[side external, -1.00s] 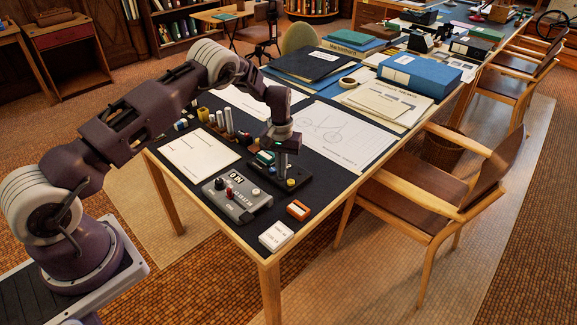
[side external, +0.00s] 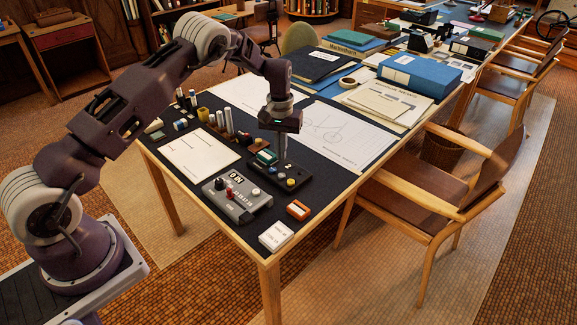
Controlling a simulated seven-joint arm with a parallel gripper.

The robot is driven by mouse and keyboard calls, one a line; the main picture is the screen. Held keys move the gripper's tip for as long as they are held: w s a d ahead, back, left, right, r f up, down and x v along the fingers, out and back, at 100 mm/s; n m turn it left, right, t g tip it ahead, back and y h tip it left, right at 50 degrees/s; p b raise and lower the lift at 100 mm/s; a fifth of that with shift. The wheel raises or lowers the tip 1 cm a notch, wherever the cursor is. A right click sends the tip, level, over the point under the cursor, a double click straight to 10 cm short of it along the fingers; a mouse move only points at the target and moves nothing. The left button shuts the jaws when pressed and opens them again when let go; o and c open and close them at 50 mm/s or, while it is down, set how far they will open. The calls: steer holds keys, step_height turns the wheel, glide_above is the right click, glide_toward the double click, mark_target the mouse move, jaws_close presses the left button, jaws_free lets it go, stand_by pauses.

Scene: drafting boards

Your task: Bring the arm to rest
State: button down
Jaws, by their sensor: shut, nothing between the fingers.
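My gripper (side external: 283,154) points down above the front part of the dark-topped table (side external: 325,193). Its fingers are shut with nothing held. I cannot tell the exact gap below the tips. My arm is bent, reaching in from the left.
A grey control box (side external: 237,200) with knobs, an orange-brown box (side external: 299,210) and a white block (side external: 275,236) sit near the front edge. Upright cylinders (side external: 228,122) stand left of the gripper. A blue box file (side external: 420,76) lies farther back. A chair (side external: 440,195) stands at the right.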

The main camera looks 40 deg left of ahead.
steer(key=s+d+r+m+t, duration=0.1)
steer(key=s+d+r, duration=0.15)
steer(key=r, duration=0.55)
steer(key=s+d+r+t, duration=0.15)
steer(key=s+r, duration=0.25)
steer(key=r, duration=0.4)
steer(key=s+d+r+m, duration=0.1)
steer(key=s+d+r, duration=0.25)
steer(key=r, duration=0.45)
steer(key=s+d+r+m+t, duration=0.1)
steer(key=s+r, duration=0.2)
steer(key=s, duration=0.3)
steer(key=s+d+r+m, duration=0.1)
steer(key=s+d+r, duration=0.1)
steer(key=s+r, duration=0.3)
steer(key=s+f+m+t, duration=0.1)
steer(key=s, duration=0.7)
steer(key=s+d+f+m+t, duration=0.1)
steer(key=s+f, duration=0.1)
steer(key=s, duration=0.6)
steer(key=shift+s+d+f, duration=0.2)
steer(key=shift+s+f, duration=0.05)
steer(key=shift+s, duration=0.05)
